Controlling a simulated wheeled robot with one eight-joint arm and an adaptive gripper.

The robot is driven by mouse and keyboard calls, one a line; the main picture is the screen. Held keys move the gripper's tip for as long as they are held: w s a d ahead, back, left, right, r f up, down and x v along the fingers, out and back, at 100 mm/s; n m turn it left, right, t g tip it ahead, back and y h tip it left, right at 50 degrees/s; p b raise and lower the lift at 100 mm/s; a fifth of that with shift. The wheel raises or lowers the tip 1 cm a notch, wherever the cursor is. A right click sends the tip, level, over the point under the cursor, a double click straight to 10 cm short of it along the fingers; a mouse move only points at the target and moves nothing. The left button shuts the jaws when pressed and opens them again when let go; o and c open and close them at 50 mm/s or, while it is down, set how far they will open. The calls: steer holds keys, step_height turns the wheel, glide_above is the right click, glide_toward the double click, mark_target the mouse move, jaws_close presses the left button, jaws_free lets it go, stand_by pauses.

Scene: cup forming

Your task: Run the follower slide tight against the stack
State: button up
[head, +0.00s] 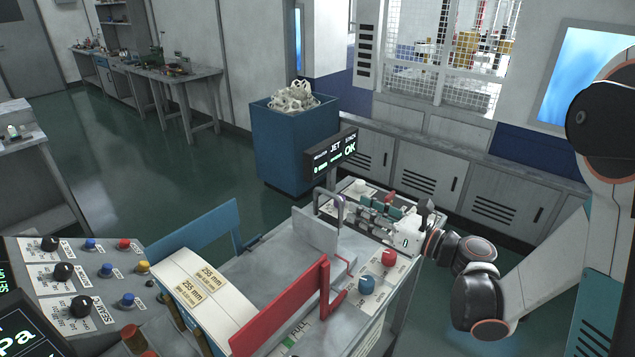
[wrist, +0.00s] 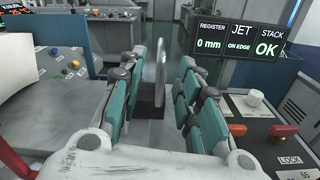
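The stack (head: 178,293) of cream sheets, with 255 mm labels, lies between a blue guide (head: 196,238) and a red guide (head: 285,313) in the head view. A grey upright plate (head: 314,231), apparently the follower slide, stands behind it across a bare stretch of grey bed. A metal hoop handle (head: 341,210) rises by the plate. It also shows nearly edge-on in the wrist view (wrist: 161,72). My gripper (head: 352,207) is open by the hoop, its teal fingers (wrist: 160,95) on either side of the view line to it. I cannot tell whether they touch it.
A display (wrist: 240,44) reads register 0 mm, jet on edge, stack OK. A red knob (head: 389,257) and a blue knob (head: 366,284) stand right of the bed. A control panel (head: 95,262) is at left. A blue bin (head: 290,140) stands behind.

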mark_target(320, 190)
steer(key=b+x, duration=0.2)
steer(key=x, duration=1.2)
steer(key=shift+w+d+r, duration=0.1)
steer(key=shift+r, duration=0.05)
jaws_close()
